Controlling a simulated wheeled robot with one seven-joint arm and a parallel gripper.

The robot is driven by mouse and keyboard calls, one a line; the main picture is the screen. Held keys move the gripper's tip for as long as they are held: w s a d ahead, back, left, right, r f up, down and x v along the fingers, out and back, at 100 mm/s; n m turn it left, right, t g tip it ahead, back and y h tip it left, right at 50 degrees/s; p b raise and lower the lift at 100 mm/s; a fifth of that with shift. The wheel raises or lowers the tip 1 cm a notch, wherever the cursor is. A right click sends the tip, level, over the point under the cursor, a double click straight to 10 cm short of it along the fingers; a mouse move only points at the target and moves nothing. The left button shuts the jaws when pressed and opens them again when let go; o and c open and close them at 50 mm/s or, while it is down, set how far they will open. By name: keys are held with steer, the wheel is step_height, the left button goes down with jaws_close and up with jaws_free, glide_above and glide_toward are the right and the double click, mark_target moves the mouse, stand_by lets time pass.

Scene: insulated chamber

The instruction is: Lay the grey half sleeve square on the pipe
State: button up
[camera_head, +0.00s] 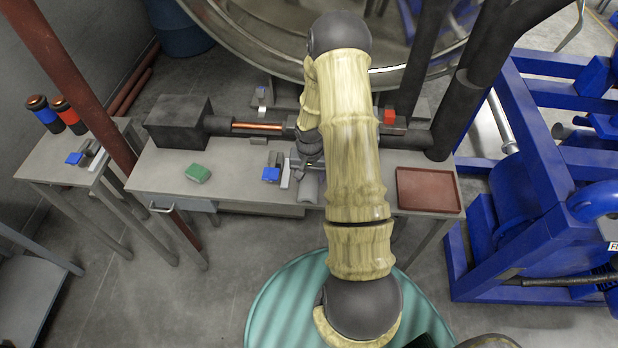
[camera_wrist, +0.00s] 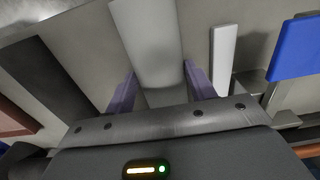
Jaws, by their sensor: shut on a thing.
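The pipe runs along the back of the bench in the head view. A bare copper stretch of the pipe (camera_head: 257,127) shows between dark fittings, and my arm hides part of the run further right. The grey half sleeve (camera_head: 308,188) shows as a smooth rounded trough in front of the pipe, at the bench's front side. In the wrist view the half sleeve (camera_wrist: 148,42) lies between the two purple fingers of my gripper (camera_wrist: 161,88), which is shut on it. I cannot tell whether it touches the bench top.
A blue-ended tool (camera_head: 271,174) and a white strip (camera_head: 285,178) lie just left of the sleeve. A green block (camera_head: 197,173) is further left on the bench (camera_head: 235,185). A red-brown tray (camera_head: 428,190) is at the right end. A dark box (camera_head: 179,122) stands back left.

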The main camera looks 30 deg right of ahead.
mark_target(310, 175)
step_height(310, 175, up, 18)
steer(key=b, duration=0.1)
steer(key=shift+b, duration=0.4)
stand_by(0.6)
